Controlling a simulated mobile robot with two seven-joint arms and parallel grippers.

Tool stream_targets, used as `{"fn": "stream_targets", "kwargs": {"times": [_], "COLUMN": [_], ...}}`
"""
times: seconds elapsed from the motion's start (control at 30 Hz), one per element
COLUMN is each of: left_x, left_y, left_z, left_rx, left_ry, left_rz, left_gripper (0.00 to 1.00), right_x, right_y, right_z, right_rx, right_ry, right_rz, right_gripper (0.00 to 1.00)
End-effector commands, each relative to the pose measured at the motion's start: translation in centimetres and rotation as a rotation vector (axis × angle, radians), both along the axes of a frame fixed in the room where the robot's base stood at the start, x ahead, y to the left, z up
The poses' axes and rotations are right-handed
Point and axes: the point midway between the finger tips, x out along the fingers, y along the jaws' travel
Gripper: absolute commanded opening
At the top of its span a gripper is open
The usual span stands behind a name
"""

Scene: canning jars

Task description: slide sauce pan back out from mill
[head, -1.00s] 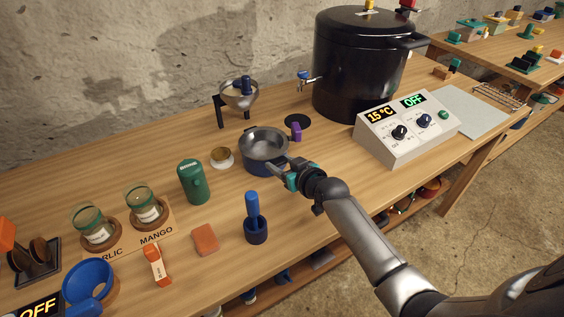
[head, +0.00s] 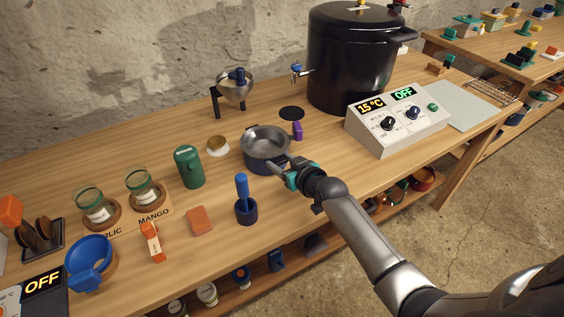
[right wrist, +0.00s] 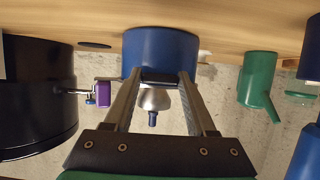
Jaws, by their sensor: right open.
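The sauce pan (head: 265,135), grey inside and blue outside, stands upright on the wooden table. The mill (head: 235,90), a metal funnel with a blue knob on a dark stand, is behind it and to its left, apart from it. My right gripper (head: 276,168) is at the near side of the pan, its jaws open. In the right wrist view the picture is upside down; the pan's blue wall (right wrist: 160,48) lies just beyond the fingertips (right wrist: 161,80), with a dark piece, perhaps its handle, between them. Contact is unclear. My left gripper is out of view.
A large black pot (head: 350,65) and a control box (head: 398,125) are at right.

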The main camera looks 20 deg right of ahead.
Motion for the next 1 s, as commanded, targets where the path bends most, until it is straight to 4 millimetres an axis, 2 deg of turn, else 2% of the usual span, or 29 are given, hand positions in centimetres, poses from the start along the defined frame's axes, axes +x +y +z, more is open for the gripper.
{"fn": "stream_targets", "kwargs": {"times": [0.03,0.27,0.53,0.67,1.0], "left_x": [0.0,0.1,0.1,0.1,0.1], "left_y": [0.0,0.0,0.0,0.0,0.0], "left_z": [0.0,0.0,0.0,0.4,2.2], "left_rx": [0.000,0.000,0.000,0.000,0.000], "left_ry": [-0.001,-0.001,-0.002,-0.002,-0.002], "left_rz": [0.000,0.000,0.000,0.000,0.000], "left_gripper": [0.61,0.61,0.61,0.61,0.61], "right_x": [0.0,0.0,-0.1,-0.7,-5.6], "right_y": [0.0,0.0,0.0,-0.1,-0.7], "right_z": [0.0,0.0,0.0,0.3,2.4], "right_rx": [0.000,0.000,-0.001,0.000,-0.003], "right_ry": [-0.001,-0.001,0.000,0.002,0.003], "right_rz": [0.000,0.000,0.000,0.000,0.001], "right_gripper": [0.63,0.89,0.89,0.89,0.89]}}
